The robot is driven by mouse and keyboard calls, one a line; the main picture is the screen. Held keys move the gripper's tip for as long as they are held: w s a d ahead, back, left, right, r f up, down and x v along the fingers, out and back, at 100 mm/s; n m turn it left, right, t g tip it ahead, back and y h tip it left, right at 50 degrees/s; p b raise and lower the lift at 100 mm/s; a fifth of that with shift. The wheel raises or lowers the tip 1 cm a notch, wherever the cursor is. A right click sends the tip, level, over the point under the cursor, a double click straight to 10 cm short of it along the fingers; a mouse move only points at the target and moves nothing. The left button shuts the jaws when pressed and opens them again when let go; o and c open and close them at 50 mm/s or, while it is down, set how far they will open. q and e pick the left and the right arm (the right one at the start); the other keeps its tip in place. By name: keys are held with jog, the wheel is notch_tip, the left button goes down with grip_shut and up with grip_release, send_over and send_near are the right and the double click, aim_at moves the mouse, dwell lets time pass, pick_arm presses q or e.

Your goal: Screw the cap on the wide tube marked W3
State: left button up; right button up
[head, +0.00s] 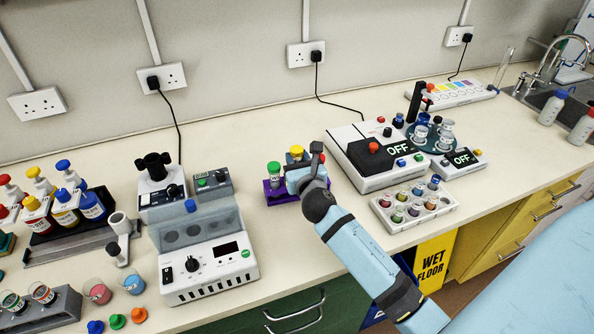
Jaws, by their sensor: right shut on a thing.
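A purple rack (276,197) stands at the middle of the bench. A tube with a green cap (274,168) stands upright at its left side; its label is too small to read. A yellow cap (296,151) shows behind my right gripper (311,162). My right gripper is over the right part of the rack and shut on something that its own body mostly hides. I cannot tell from this view which tube or cap it holds. The mark W3 cannot be read anywhere. My left gripper is out of view.
A heater block (205,262) stands left of the rack, a device reading OFF (385,163) right of it. A tray of small vials (414,222) lies further right. Loose blue (95,326), green (117,321) and orange (139,314) caps lie at the front left.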

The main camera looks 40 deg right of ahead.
jog(key=shift+f+b, duration=0.5)
jog(key=shift+f, duration=1.4)
jog(key=shift+f, duration=0.15)
jog(key=o, duration=1)
jog(key=b+v, duration=0.1)
jog(key=v, duration=1.1)
jog(key=shift+a, duration=0.1)
